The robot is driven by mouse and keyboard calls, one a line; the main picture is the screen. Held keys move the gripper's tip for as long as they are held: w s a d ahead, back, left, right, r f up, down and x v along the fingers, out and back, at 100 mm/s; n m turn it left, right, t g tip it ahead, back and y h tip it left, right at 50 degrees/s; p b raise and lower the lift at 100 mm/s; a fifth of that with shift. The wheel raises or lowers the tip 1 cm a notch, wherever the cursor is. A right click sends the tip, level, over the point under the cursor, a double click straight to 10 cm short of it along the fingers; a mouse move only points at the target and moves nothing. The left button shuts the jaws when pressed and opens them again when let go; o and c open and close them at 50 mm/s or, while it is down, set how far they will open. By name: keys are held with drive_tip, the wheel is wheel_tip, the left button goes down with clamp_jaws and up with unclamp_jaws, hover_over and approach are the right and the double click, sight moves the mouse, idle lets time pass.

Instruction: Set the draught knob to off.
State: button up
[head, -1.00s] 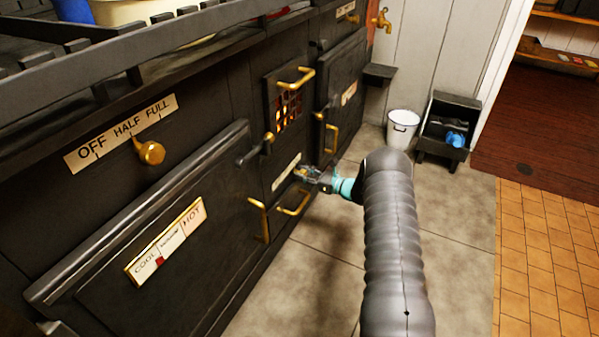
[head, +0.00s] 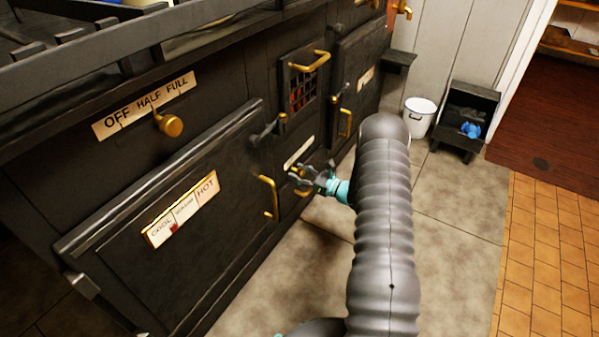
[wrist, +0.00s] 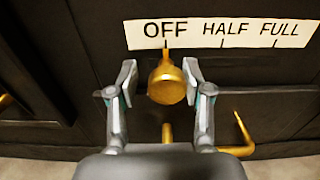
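A round brass knob (wrist: 167,82) sits under a cream plate (wrist: 220,33) reading OFF, HALF, FULL in the wrist view. Its thin pointer stands up at the OFF mark. My gripper (wrist: 160,77) has one finger on each side of the knob. A small gap shows at the left finger; the right finger is very close, and I cannot tell whether it touches. In the head view my gripper (head: 303,178) is at the small lower stove door, below a pale plate (head: 298,153). A second brass knob (head: 170,125) has its own OFF, HALF, FULL plate (head: 145,105) further left.
A brass handle (wrist: 243,135) shows right of the knob. The oven door's COOL to HOT plate (head: 180,209) and brass handle (head: 268,197) are left of my gripper. A white bucket (head: 419,117) and black bin (head: 466,120) stand behind. Floor beside the stove is clear.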

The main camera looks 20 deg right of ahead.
drive_tip(key=shift+o, duration=0.5)
drive_tip(key=shift+a, duration=0.1)
drive_tip(key=shift+d, duration=0.25)
drive_tip(key=shift+s+d, duration=0.15)
drive_tip(key=v, duration=1.1)
drive_tip(key=shift+s, duration=0.3)
